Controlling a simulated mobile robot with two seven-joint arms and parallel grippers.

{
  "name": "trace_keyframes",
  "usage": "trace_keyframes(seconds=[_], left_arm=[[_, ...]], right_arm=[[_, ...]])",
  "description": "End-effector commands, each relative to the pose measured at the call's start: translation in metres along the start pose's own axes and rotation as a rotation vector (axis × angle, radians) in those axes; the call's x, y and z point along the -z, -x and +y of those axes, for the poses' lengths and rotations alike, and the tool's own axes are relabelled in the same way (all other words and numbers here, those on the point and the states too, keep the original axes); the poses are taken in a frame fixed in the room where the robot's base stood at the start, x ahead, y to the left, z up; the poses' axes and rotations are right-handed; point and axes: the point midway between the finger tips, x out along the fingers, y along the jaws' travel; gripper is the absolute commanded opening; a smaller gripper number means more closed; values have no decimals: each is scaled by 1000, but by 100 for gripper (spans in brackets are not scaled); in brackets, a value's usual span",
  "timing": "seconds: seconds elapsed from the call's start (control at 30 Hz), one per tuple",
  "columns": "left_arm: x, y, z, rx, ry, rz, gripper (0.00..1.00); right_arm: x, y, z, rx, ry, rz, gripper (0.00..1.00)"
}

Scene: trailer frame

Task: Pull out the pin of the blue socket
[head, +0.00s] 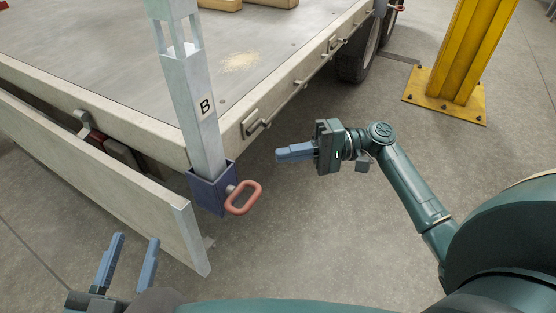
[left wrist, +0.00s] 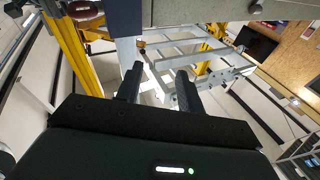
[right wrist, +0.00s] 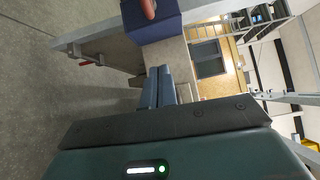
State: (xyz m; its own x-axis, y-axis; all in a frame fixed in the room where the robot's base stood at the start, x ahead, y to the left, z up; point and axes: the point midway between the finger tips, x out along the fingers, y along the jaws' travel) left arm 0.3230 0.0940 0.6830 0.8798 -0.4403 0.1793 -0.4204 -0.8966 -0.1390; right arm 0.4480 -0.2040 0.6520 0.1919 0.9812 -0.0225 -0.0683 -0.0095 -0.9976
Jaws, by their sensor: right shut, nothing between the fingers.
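The blue socket (head: 211,190) sits at the trailer's corner, around the foot of the grey post (head: 200,120) marked B. Its pin (head: 243,197) has a red loop handle that sticks out on the socket's right side. My right gripper (head: 279,154) is shut and empty, to the right of the pin and apart from it. In the right wrist view the blue socket (right wrist: 152,22) and the red handle (right wrist: 148,9) show at the top, beyond the fingers. My left gripper (head: 134,240) is open and empty at the lower left, in front of the lowered side board.
The lowered side board (head: 110,175) hangs along the trailer's left side, its end near the socket. The trailer bed (head: 120,60) lies behind the post. A yellow column (head: 462,50) stands at the upper right.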

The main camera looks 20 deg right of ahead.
Motion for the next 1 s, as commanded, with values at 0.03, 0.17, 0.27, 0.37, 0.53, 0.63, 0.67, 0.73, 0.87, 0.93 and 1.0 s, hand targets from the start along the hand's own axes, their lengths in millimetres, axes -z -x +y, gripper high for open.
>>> trace_keyframes(seconds=[0.03, 0.17, 0.27, 0.37, 0.53, 0.63, 0.67, 0.73, 0.87, 0.93, 1.0], left_arm=[[-2, 0, 0, -1, 4, 2, 38], [-3, 0, 1, -3, 17, 9, 38], [-3, 0, 2, -4, 26, 14, 38], [-4, -1, 2, -5, 38, 16, 38], [-4, -2, 2, -8, 50, 26, 38], [-2, -2, 3, -9, 55, 32, 38], [-1, -2, 3, -9, 57, 34, 38], [1, -2, 3, -10, 59, 38, 38], [3, -2, 3, -11, 62, 42, 38], [3, -2, 3, -12, 62, 41, 38], [3, -2, 3, -12, 62, 41, 38]], right_arm=[[0, -9, 1, 1, 2, -2, 0], [0, -36, 2, 3, 3, -3, 0], [0, -58, 2, 3, 2, -3, 0], [0, -80, 2, 3, 2, -2, 0], [-19, -80, 3, -2, 0, 1, 0], [-29, -76, 2, -1, -1, 2, 0], [-31, -76, 2, -1, -1, 2, 0], [-35, -74, 1, -1, 0, 2, 0], [-38, -73, 1, -1, 0, 2, 0], [-38, -73, 0, -1, 0, 2, 0], [-38, -73, 0, -1, 0, 2, 0]])
